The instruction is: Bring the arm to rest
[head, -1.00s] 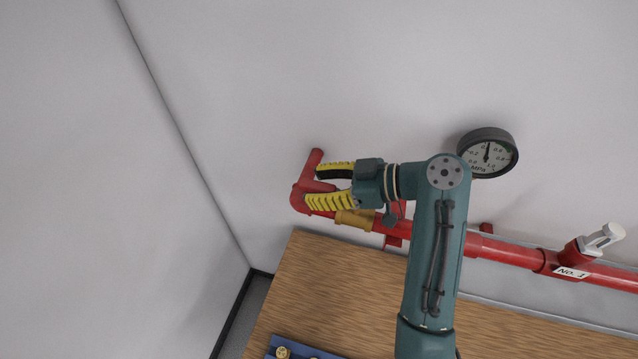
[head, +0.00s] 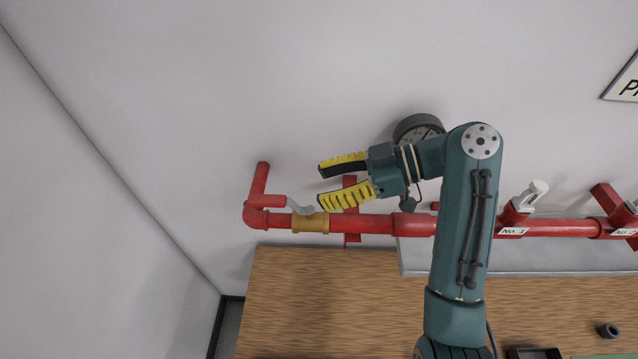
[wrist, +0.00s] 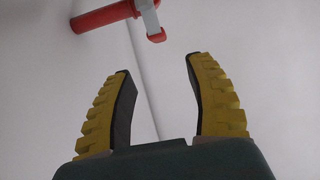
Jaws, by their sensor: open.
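My gripper (head: 332,180) is open and empty, with two yellow ridged fingers with black pads pointing left in the head view. It also shows in the wrist view (wrist: 158,82) with nothing between its fingers. It is in front of the wall, above and right of the brass valve body (head: 311,222) on the red pipe. The valve's red-gripped lever (head: 268,201) lies along the pipe, its handle to the left. The fingers are apart from the lever. The lever also appears at the top of the wrist view (wrist: 105,17).
A red pipe (head: 370,224) runs along the wall above a wooden bench (head: 330,290). A pressure gauge (head: 412,130) is partly hidden behind my arm. A white-handled valve (head: 533,192) labelled No. 1 is to the right. The wall at left is clear.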

